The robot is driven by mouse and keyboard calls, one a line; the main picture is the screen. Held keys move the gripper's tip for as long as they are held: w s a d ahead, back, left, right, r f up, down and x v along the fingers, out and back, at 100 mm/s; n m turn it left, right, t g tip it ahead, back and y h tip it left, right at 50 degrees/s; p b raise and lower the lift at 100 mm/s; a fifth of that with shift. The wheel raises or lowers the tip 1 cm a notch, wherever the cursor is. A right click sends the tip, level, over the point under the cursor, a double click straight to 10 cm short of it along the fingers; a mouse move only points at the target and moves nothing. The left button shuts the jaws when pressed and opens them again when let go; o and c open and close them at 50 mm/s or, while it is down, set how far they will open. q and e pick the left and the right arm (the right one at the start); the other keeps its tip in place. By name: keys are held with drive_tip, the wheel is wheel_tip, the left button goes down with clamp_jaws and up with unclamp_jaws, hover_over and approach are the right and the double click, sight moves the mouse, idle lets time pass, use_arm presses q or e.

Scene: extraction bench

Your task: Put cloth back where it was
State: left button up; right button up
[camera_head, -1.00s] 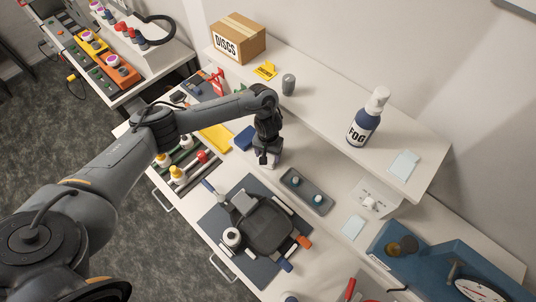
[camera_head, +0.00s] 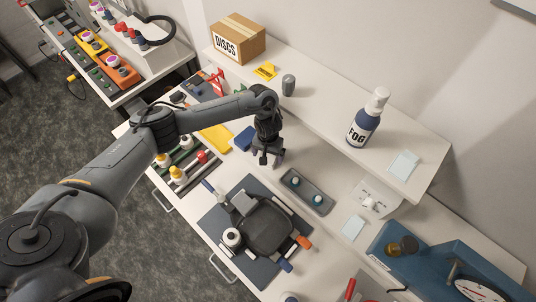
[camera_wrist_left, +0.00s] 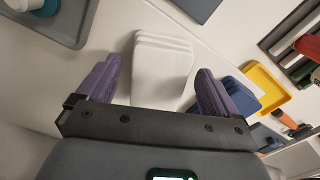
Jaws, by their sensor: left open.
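A white stack of folded layers (camera_wrist_left: 162,60), which looks like the cloth, lies on the white bench in the left wrist view. In the head view it is hard to make out against the bench. My left gripper (camera_head: 269,160) is over the bench under the shelf. In the left wrist view the purple fingers of this gripper (camera_wrist_left: 154,88) are wide apart, one on each side of the stack's near part. I cannot tell whether they touch it. My right gripper is not in view.
A grey tray (camera_head: 320,208) with teal-capped items is right of the gripper. A blue box (camera_head: 245,138) and a yellow tray (camera_head: 218,138) are left of it. The shelf (camera_head: 322,108) overhangs behind. A dark mat (camera_head: 213,223) with equipment lies in front.

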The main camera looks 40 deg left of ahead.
use_arm(q)
drive_tip(key=shift+r, duration=0.5)
wheel_tip(320, 180, up, 11)
drive_tip(key=p, duration=0.4)
drive_tip(key=s+d+f+m+t+h, duration=0.1)
drive_tip(key=d+f+m, duration=0.2)
drive_tip(key=d, duration=0.5)
drive_tip(key=s+d+f+m+t+h, duration=0.1)
drive_tip(key=d+f+m+h, duration=0.15)
drive_tip(key=d, duration=0.55)
drive_tip(key=s+d+r+m+t+h, duration=0.1)
drive_tip(key=s+d+r+m+t, duration=0.15)
drive_tip(key=d, duration=0.45)
drive_tip(key=s+d+r+m+t+h, duration=0.1)
drive_tip(key=s+d+r+t, duration=0.15)
drive_tip(key=d, duration=0.45)
drive_tip(key=s+a+r+n+g+y, duration=0.1)
drive_tip(key=s+a+y, duration=0.4)
drive_tip(key=s+a, duration=1.2)
drive_tip(key=a+n+g, duration=0.1)
drive_tip(key=a+g, duration=0.1)
drive_tip(key=a, duration=0.1)
drive_tip(key=shift+n, duration=0.4)
